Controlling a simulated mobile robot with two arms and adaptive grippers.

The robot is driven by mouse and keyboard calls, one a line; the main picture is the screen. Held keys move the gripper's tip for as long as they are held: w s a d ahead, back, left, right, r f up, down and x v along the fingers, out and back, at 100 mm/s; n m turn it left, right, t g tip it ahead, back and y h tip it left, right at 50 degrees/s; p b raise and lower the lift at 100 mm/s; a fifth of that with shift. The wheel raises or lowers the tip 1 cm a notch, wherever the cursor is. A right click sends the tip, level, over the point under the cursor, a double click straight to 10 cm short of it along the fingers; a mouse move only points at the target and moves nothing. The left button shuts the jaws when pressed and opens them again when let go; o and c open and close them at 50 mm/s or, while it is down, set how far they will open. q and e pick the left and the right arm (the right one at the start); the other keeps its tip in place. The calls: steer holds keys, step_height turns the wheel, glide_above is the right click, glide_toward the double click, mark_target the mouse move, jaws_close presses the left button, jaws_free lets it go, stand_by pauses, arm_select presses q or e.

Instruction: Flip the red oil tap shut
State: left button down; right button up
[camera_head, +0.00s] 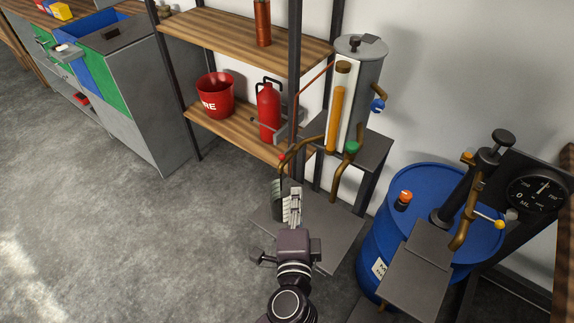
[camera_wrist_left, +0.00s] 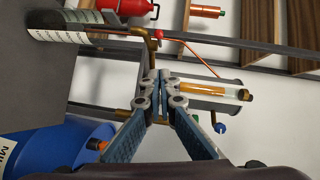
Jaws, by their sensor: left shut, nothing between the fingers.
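The red tap (camera_head: 283,157) is a small red handle on a copper pipe beside the silver oil tank (camera_head: 370,85). In the left wrist view the tap (camera_wrist_left: 175,37) shows above the fingertips, apart from them in the picture. A labelled cylindrical container (camera_wrist_left: 60,27) stands by that pipe's end; in the head view it is partly hidden behind my left gripper (camera_head: 295,192). My left gripper is shut and empty, its ribbed fingers meeting at the tips (camera_wrist_left: 161,78) in front of the tank's pipework. My right gripper is in neither view.
A green knob (camera_head: 352,147) and a blue knob (camera_head: 378,105) sit on the tank's other pipes. A blue barrel (camera_head: 375,240) with a pump stands right. A fire extinguisher (camera_head: 268,110) and red bucket (camera_head: 214,97) are on the shelf. The floor at left is clear.

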arm_select(q)
steer(key=p, duration=0.1)
glide_toward(286, 155)
steer(key=w+d, duration=0.2)
steer(key=d, duration=0.1)
steer(key=w+a, duration=0.1)
steer(key=w+a+p, duration=0.1)
steer(key=w, duration=0.1)
steer(key=shift+a+f, duration=0.2)
steer(key=shift+f, duration=0.05)
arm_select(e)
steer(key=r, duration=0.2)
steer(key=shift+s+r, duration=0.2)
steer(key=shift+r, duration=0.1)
arm_select(q)
steer(key=shift+a, duration=0.2)
